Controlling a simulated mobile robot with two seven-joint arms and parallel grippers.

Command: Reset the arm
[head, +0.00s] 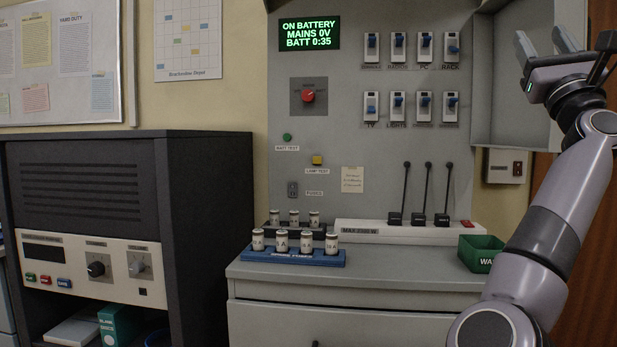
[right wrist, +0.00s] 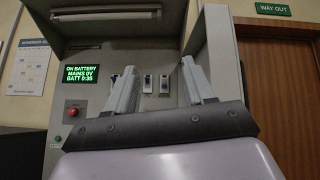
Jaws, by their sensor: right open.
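My right gripper (head: 541,42) is raised at the upper right of the head view, in front of the open cabinet door, with its fingers apart and nothing between them. In the right wrist view its two fingers (right wrist: 160,88) point up toward the panel and stand apart. The grey console panel (head: 330,140) carries a green-lit display (head: 309,34) reading ON BATTERY, MAINS 0V, BATT 0:35. Two rows of blue-toggled switches (head: 398,47) sit right of it. A red rotary knob (head: 308,96) is below the display. My left gripper is out of view.
Spare fuses stand in a blue rack (head: 270,257) on the grey counter (head: 400,275). A green bin (head: 470,262) sits at the counter's right. A dark equipment rack (head: 90,175) stands left.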

